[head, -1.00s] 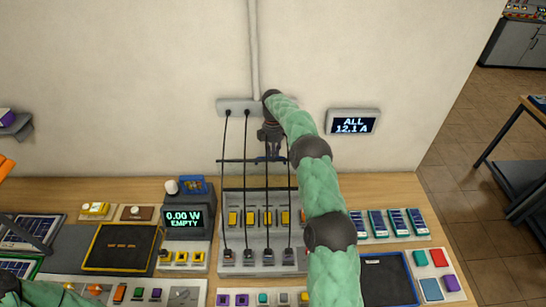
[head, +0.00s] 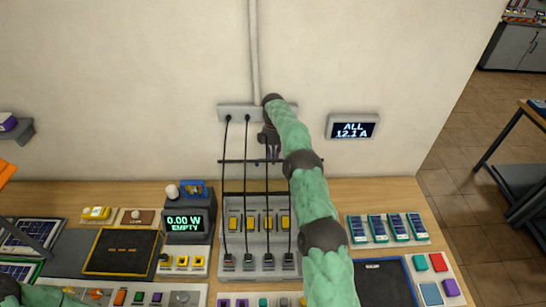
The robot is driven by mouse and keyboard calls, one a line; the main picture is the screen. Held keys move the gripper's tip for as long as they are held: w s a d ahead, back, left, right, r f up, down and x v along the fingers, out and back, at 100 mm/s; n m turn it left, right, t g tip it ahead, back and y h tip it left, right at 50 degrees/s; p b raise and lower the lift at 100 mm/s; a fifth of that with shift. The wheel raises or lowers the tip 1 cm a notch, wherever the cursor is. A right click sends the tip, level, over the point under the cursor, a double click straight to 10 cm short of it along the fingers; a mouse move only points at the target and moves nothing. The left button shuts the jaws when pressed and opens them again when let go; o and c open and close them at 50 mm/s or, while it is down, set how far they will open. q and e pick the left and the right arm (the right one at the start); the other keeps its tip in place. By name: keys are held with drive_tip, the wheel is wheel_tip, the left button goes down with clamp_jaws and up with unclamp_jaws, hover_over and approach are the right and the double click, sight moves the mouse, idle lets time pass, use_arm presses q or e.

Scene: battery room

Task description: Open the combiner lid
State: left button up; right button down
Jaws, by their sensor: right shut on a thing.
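The combiner (head: 260,264) is a grey box on the bench with a row of yellow switches (head: 250,223) and black cables rising from its front to the wall. A dark bar (head: 235,161), which looks like the edge of its clear lid, stands well above the box near the wall. The lid's panel itself is hard to make out. My right gripper (head: 271,157) points down at this bar and is shut on it; its fingertips are small and partly dark against the bar. Only part of my left arm shows at the lower left; its gripper is out of view.
A wall display (head: 353,127) reads "ALL 12.1 A". A meter (head: 185,222) reading "0.00 W EMPTY" stands left of the combiner. Small solar panels (head: 388,228) lie to its right. Taut cables (head: 246,180) run beside my right gripper.

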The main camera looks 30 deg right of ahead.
drive_tip(key=c, duration=1.3)
unclamp_jaws()
drive_tip(key=shift+s+a+f, duration=0.1)
drive_tip(key=shift+s+f, duration=0.1)
drive_tip(key=shift+f, duration=0.3)
drive_tip(key=shift+s+a+f, duration=0.1)
drive_tip(key=shift+s+f, duration=0.1)
drive_tip(key=shift+f, duration=0.25)
drive_tip(key=shift+o, duration=1)
drive_tip(key=shift+w+d, duration=0.1)
drive_tip(key=shift+d, duration=0.05)
drive_tip(key=shift+w+d, duration=0.1)
drive_tip(key=shift+w, duration=0.05)
drive_tip(key=shift+r, duration=0.5)
wheel_tip(320, 180, up, 9)
drive_tip(key=shift+r, duration=0.2)
drive_tip(key=shift+f, duration=0.1)
